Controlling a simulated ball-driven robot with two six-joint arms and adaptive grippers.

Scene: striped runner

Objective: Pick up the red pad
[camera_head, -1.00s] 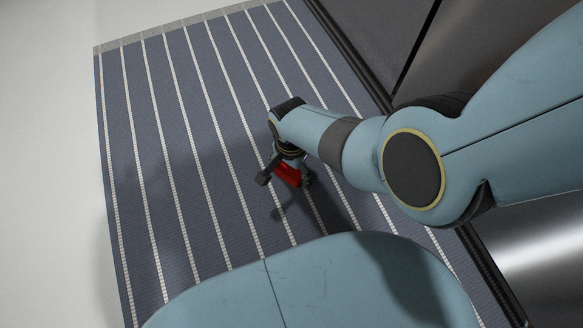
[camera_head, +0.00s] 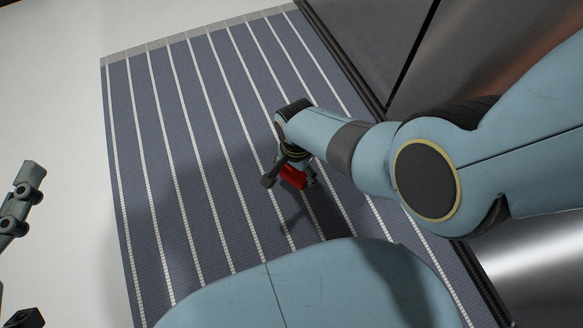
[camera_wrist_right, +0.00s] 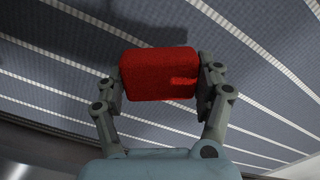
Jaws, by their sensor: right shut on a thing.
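The red pad (camera_head: 293,177) is a small block with rounded edges, held between the fingers of my right gripper (camera_head: 290,182). In the right wrist view the red pad (camera_wrist_right: 160,72) sits across the two fingertips of the right gripper (camera_wrist_right: 162,82), one finger pressed to each end. It appears to be held above the striped runner (camera_head: 185,150), with a shadow below it. My wrist hides part of the pad in the head view. My left gripper (camera_head: 32,243) shows at the left edge, its two fingers wide apart and empty.
The blue-grey runner with white stripes is otherwise bare. A pale floor (camera_head: 55,110) lies to its left. A dark cabinet-like front with shiny panels (camera_head: 450,70) runs along its right edge, close to my right arm.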

